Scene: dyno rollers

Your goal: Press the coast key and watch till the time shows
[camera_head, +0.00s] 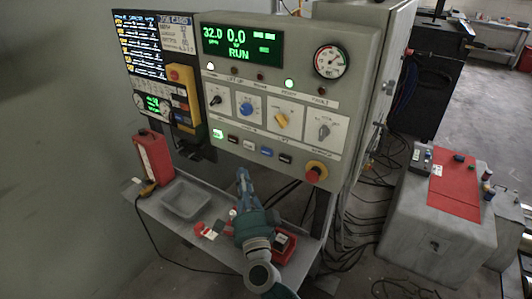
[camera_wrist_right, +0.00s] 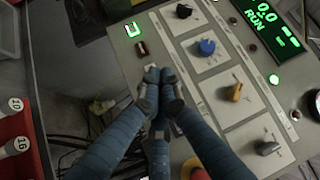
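A grey control panel (camera_head: 362,60) carries a green display (camera_head: 242,47) reading 32.0, 0.0 and RUN. Below its knobs runs a row of small keys: a lit green one (camera_head: 218,133), dark ones and a blue one (camera_head: 266,151). Their labels are too small to read, so I cannot tell which is the coast key. My right gripper (camera_head: 242,172) is below this row, its blue fingers together and empty. In the right wrist view its fingertips (camera_wrist_right: 160,78) overlap the key row beyond the dark red key (camera_wrist_right: 141,48), hiding keys there; contact cannot be told. My left gripper is not in view.
A red mushroom button (camera_head: 316,170) sits at the panel's lower right. A yellow pendant (camera_head: 183,90) hangs at left. The shelf (camera_head: 150,205) below holds a grey tray (camera_head: 186,199), a red can (camera_head: 153,158) and a red bin (camera_head: 286,243). Cables hang behind.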

